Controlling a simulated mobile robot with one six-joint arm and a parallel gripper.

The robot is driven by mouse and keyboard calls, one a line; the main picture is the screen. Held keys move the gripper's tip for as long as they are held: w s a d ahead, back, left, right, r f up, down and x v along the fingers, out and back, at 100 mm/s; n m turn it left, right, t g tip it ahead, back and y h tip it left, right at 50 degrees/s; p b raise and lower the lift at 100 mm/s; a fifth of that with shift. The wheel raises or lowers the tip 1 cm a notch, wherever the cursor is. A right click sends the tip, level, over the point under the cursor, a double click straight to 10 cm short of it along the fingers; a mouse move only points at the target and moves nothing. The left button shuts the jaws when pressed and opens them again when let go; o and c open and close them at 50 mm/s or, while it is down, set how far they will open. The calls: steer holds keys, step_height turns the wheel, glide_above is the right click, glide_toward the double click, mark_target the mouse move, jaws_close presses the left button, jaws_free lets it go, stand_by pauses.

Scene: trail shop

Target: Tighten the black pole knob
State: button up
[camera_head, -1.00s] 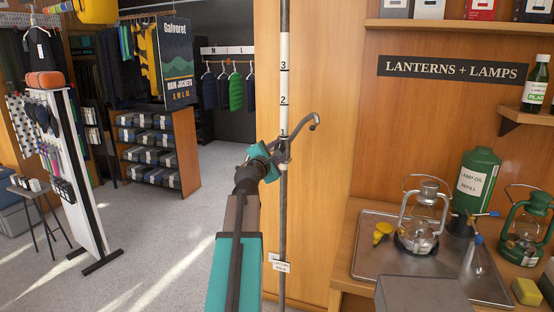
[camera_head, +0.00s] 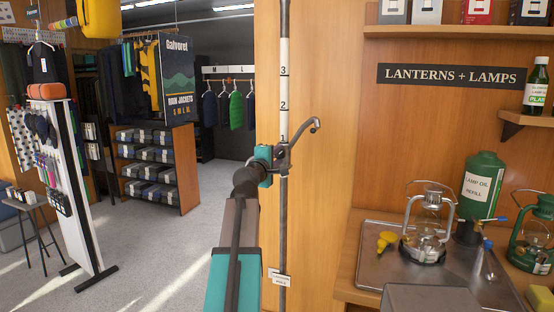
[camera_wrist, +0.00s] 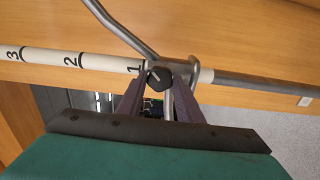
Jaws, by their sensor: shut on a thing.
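An upright grey pole (camera_head: 284,215) with a white scale numbered 1, 2 and 3 stands before the wooden wall panel. A curved metal hook (camera_head: 306,132) is on the pole just below the 1. In the wrist view the black knob (camera_wrist: 159,77), with a pale line on its face, sits at the joint of hook and pole (camera_wrist: 255,87). My gripper (camera_head: 277,158) is at this joint from the left. In the wrist view my gripper (camera_wrist: 160,87) has its two fingers on either side of the knob, shut on it. The head view hides the knob behind my gripper.
A metal tray (camera_head: 372,268) with a glass lantern (camera_head: 425,235) and a yellow funnel-like piece (camera_head: 386,240) lies on the counter at right. A green lamp oil container (camera_head: 482,185) stands behind.

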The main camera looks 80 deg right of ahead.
steer(key=o, duration=1)
steer(key=shift+o, duration=0.2)
steer(key=shift+p, duration=0.35)
